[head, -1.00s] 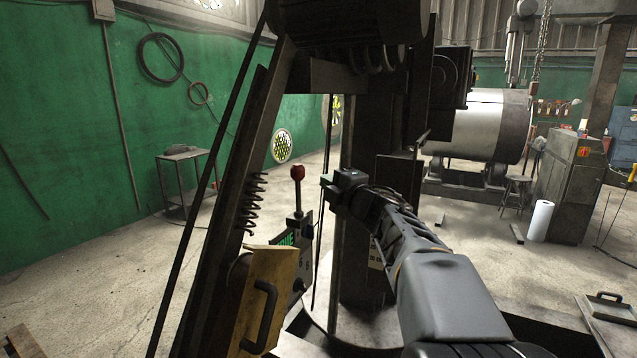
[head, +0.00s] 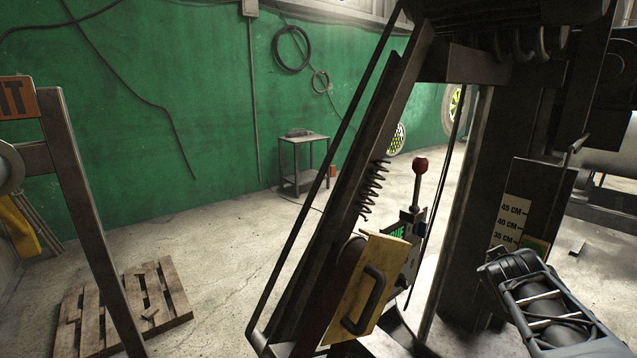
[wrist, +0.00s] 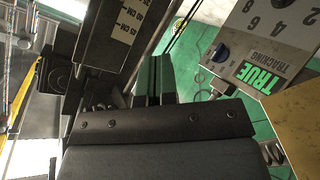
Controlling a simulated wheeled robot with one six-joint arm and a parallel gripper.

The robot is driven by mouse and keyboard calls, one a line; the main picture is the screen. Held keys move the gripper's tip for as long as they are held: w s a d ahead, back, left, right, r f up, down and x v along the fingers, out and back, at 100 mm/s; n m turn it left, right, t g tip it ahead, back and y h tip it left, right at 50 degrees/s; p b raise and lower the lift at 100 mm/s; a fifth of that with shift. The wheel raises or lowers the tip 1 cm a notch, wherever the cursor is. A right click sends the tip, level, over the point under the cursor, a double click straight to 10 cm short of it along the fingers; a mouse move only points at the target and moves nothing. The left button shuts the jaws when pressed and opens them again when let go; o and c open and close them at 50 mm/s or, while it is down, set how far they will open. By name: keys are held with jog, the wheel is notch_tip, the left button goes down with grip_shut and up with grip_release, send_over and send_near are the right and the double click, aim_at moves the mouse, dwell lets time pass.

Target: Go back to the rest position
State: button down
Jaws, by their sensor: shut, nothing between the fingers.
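My gripper (wrist: 154,80) shows in the wrist view as two dark green-grey fingers side by side, shut and empty. The control panel with "TRUE TRACKING" lettering (wrist: 272,68) is to their right, and a dark column with a centimetre scale (wrist: 124,25) is to their upper left. In the head view, part of my arm reaches in from the lower right corner, in front of the column (head: 460,220). I cannot make out the fingertips there.
The belt machine's yellow guard with a black handle (head: 368,285) and a red-knobbed lever (head: 420,167) stand close to my arm. A small metal table (head: 303,155) is by the green wall. A wooden pallet (head: 160,300) lies at the left. The floor between is clear.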

jog(key=s+a+f+g+y, duration=0.2)
jog(key=s+a+f, duration=0.2)
jog(key=a, duration=0.3)
jog(key=s+a+f+m+g+y, duration=0.1)
jog(key=s+a+f+g+y, duration=0.1)
jog(key=s+a+f, duration=0.2)
jog(key=s+a+f+g+y, duration=0.2)
jog(key=s+a+f+y, duration=0.1)
jog(key=a, duration=0.7)
jog(key=shift+s+f+m, duration=0.3)
jog(key=shift+s+f, duration=0.3)
jog(key=shift+s, duration=0.5)
jog(key=shift+a, duration=0.15)
